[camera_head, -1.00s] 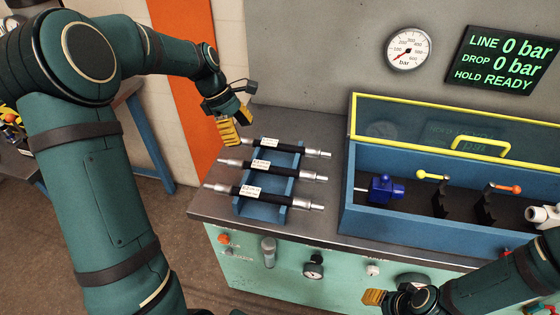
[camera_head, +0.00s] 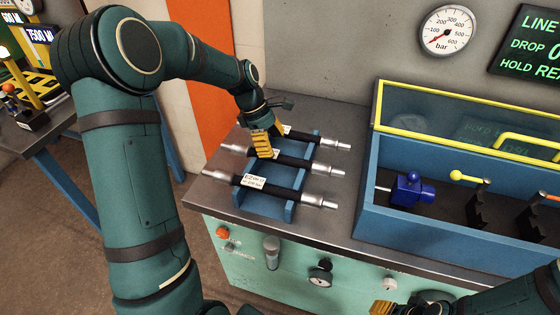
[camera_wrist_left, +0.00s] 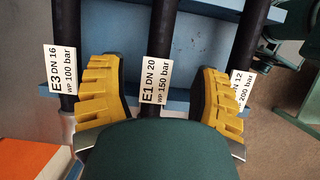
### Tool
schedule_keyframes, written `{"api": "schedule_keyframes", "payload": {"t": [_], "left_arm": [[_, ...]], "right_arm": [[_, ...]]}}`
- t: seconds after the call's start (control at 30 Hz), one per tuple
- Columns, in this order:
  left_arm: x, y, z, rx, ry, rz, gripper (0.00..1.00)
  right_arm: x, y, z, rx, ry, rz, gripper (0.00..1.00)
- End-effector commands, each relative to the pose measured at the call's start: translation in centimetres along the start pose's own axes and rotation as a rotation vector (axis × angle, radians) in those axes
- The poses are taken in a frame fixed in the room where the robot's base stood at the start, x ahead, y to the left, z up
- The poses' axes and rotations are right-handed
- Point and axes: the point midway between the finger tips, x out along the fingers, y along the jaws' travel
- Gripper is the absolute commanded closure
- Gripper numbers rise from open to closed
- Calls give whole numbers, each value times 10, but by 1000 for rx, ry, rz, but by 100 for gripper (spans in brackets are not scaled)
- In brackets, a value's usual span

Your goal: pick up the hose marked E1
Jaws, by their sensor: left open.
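Three black hoses with metal ends lie side by side on a blue rack (camera_head: 240,195). In the left wrist view the hose tagged E1, DN 20, 150 bar (camera_wrist_left: 157,82) is the middle one. The E3 hose (camera_wrist_left: 62,75) is left of it, and a DN 12, 200 bar hose (camera_wrist_left: 243,85) is right, its tag partly covered. In the head view the E1 hose (camera_head: 291,162) is the middle one. My left gripper (camera_head: 267,140) is open, its yellow fingers on either side of E1; contact cannot be told. My right gripper (camera_head: 385,308) is at the bottom edge, partly cut off.
A blue test box (camera_head: 450,226) with a raised clear, yellow-framed lid (camera_head: 470,132) stands right of the rack. It holds a blue fitting (camera_head: 411,190) and levers. The grey bench top is clear between rack and box. A gauge (camera_head: 447,30) hangs on the wall behind.

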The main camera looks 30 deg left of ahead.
Motion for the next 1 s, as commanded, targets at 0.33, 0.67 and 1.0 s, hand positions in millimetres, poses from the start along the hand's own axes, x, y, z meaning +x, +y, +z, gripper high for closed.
{"api": "schedule_keyframes", "payload": {"t": [0.33,0.67,1.0], "left_arm": [[27,1,-1,0,-1,-1,36],[58,2,0,0,0,1,36],[57,2,0,0,0,1,100]], "right_arm": [[9,3,-1,-1,4,0,53],[17,6,-2,-1,9,0,53],[17,6,-2,-1,9,0,53]]}}
